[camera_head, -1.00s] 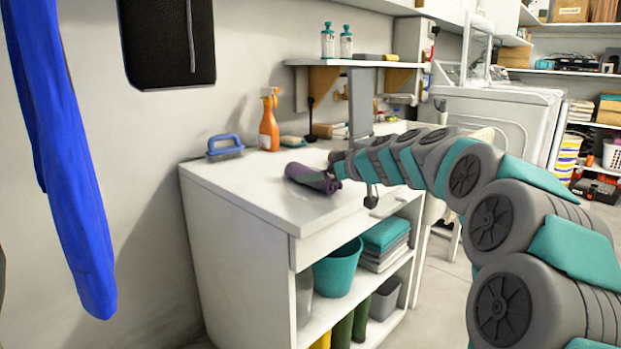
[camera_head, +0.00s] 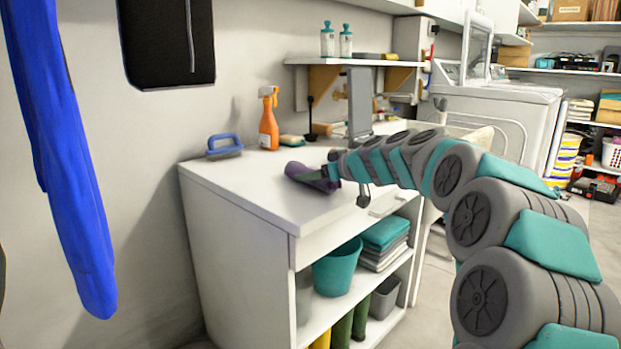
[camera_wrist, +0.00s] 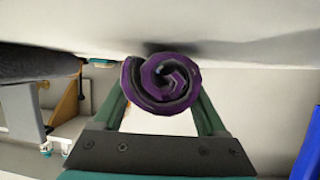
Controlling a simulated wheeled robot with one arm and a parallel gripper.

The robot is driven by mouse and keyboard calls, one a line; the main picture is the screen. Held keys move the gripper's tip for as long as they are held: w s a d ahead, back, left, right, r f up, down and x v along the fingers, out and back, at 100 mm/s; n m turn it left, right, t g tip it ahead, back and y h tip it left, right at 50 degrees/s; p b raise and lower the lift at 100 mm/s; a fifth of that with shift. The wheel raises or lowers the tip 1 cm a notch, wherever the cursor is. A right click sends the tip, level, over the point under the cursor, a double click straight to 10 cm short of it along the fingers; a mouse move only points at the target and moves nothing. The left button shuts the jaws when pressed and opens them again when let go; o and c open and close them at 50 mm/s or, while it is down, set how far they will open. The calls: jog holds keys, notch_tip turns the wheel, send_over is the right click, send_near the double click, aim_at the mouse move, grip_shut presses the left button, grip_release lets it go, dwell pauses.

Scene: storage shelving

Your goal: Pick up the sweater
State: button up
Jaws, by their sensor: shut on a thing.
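The sweater (camera_head: 311,177) is a rolled purple and dark grey bundle at the top of the white cabinet (camera_head: 240,196). In the wrist view the roll (camera_wrist: 162,84) shows end-on as a spiral between the two green fingers. The roll looks slightly tilted. I cannot tell whether it still touches the cabinet top.
An orange spray bottle (camera_head: 269,122), a blue-handled brush (camera_head: 224,146) and a sponge (camera_head: 292,140) stand along the wall. A wall shelf (camera_head: 352,62) overhangs the back. The cabinet's left front top is clear. A blue garment (camera_head: 75,180) hangs at the left.

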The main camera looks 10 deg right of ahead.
grip_shut()
jog(key=shift+r, duration=0.1)
